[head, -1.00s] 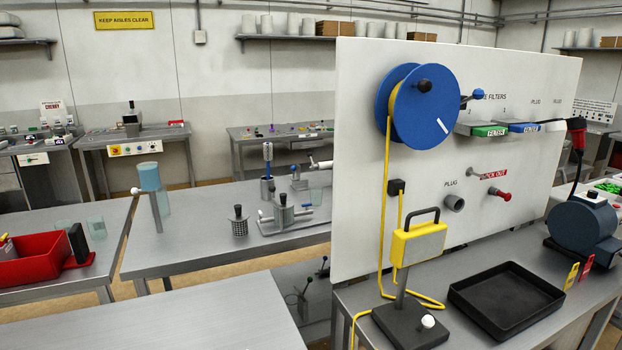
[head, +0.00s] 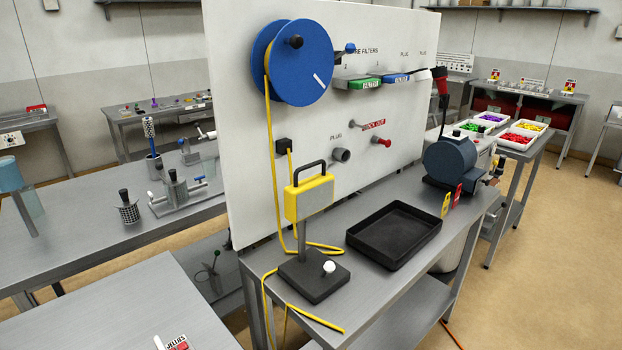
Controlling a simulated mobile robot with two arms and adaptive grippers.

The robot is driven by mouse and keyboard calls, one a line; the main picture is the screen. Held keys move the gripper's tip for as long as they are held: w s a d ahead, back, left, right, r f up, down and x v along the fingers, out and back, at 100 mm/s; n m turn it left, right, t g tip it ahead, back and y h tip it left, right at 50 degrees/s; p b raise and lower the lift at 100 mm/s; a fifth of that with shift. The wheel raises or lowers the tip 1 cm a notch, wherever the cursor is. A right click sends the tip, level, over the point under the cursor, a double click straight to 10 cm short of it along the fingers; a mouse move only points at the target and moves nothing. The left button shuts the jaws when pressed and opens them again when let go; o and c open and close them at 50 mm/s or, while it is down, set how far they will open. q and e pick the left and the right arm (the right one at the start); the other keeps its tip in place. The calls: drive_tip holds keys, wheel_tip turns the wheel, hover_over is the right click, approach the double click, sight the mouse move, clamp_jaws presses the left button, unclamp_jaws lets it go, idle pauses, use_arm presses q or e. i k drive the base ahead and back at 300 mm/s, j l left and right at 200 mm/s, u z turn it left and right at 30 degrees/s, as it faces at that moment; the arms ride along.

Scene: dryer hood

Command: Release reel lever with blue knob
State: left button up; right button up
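The blue cable reel (head: 302,62) is mounted high on the left part of the white upright panel (head: 228,150). It has a black crank knob on its face and a white mark on its rim side. The lever's blue knob (head: 350,48) shows just right of the reel, on a short dark arm at the panel. The lever's base is partly hidden by the reel. A yellow cable (head: 270,150) hangs from the reel down to the bench. Neither of my grippers shows in the head view.
Filters and a red-handled lockout (head: 404,136) sit on the panel. Open floor (head: 540,260) lies at right.

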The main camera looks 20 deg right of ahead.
sight(350, 48)
drive_tip(key=i+l+u, duration=0.1)
drive_tip(key=l, duration=0.5)
drive_tip(key=i+l+u, duration=0.1)
drive_tip(key=l, duration=0.5)
drive_tip(key=i+l+u, duration=0.1)
drive_tip(key=l, duration=0.5)
drive_tip(key=i+l+u, duration=0.1)
drive_tip(key=l, duration=0.5)
